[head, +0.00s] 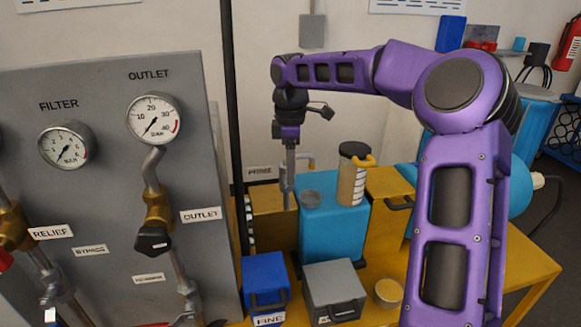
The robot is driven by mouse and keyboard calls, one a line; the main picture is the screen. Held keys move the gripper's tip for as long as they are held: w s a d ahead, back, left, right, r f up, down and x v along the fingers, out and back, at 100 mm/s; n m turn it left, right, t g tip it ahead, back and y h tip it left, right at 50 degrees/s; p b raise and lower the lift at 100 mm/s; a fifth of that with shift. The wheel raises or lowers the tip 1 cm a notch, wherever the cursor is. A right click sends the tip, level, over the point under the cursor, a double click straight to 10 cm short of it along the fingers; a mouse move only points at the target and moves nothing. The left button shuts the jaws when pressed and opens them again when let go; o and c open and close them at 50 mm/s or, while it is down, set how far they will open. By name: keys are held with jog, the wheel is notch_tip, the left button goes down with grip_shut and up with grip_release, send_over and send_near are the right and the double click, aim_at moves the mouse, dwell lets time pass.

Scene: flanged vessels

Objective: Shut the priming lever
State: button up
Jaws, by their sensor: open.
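My gripper (288,200) points straight down in front of this panel, just right of the label and at the tank's left edge. Its grey fingers are open, though seen nearly edge-on. A pale pipe-like part (305,160) shows just right of the fingers; I cannot tell whether it is the priming lever or whether the fingers touch it. No other lever is clear by the label; my gripper may hide part of it.
A striped jar (352,175) stands on the tank. A blue FINE box (265,283), a grey box (334,287) and a round tub (388,292) sit in front. The grey gauge panel (110,200) and black post (230,110) are left of my gripper.

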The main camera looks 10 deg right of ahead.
grip_shut()
jog(key=shift+r, duration=0.1)
dwell(1.2)
